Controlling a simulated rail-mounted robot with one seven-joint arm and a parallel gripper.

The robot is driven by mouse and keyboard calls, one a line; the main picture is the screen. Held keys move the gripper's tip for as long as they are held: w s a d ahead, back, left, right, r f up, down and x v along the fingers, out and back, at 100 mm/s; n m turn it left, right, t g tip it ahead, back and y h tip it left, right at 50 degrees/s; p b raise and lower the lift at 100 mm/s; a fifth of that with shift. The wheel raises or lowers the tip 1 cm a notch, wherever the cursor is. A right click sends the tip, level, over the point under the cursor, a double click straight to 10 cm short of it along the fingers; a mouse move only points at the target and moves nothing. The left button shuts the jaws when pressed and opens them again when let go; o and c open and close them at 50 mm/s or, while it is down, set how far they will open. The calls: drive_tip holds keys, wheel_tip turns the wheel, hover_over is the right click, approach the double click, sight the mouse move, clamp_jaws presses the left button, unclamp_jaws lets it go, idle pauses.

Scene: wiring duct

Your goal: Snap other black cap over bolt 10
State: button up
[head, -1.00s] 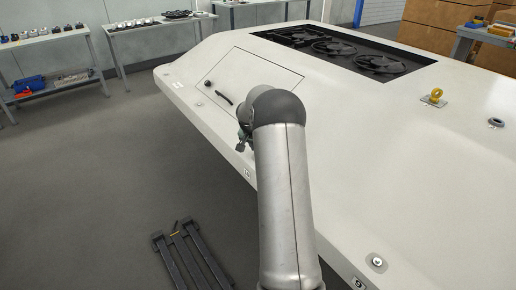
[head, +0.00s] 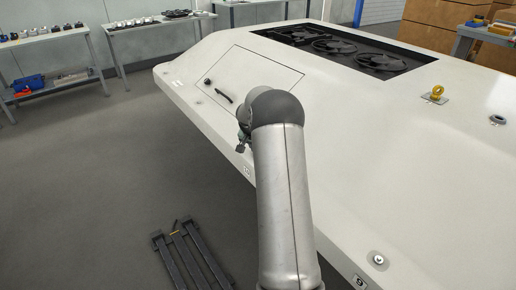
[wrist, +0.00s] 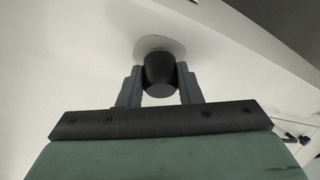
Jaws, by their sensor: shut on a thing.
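The black cap (wrist: 159,70) is held between the two grey fingers of my gripper (wrist: 159,88) in the wrist view. Its rim lies against or just in front of a pale round disc (wrist: 150,44) on the white panel. I cannot tell whether it touches the disc. No bolt shows there; the cap hides the middle of the disc. In the head view my arm hides the gripper tips and the cap. A small number label (head: 247,170), apparently 10, is on the panel edge beside my arm.
The big white housing (head: 420,170) fills the right side. An uncovered bolt (head: 378,259) sits near label 9 (head: 360,282). A yellow lifting eye (head: 436,93), a hatch with a black handle (head: 223,96) and dark fans (head: 335,47) are farther back. A dark rack (head: 190,255) lies on the floor.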

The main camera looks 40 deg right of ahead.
drive_tip(key=shift+f+b, duration=0.4)
drive_tip(key=shift+f, duration=0.15)
drive_tip(key=o, duration=1)
drive_tip(key=shift+r, duration=0.1)
drive_tip(key=v, duration=1.7)
drive_tip(key=shift+p, duration=0.35)
drive_tip(key=shift+a+r, duration=0.1)
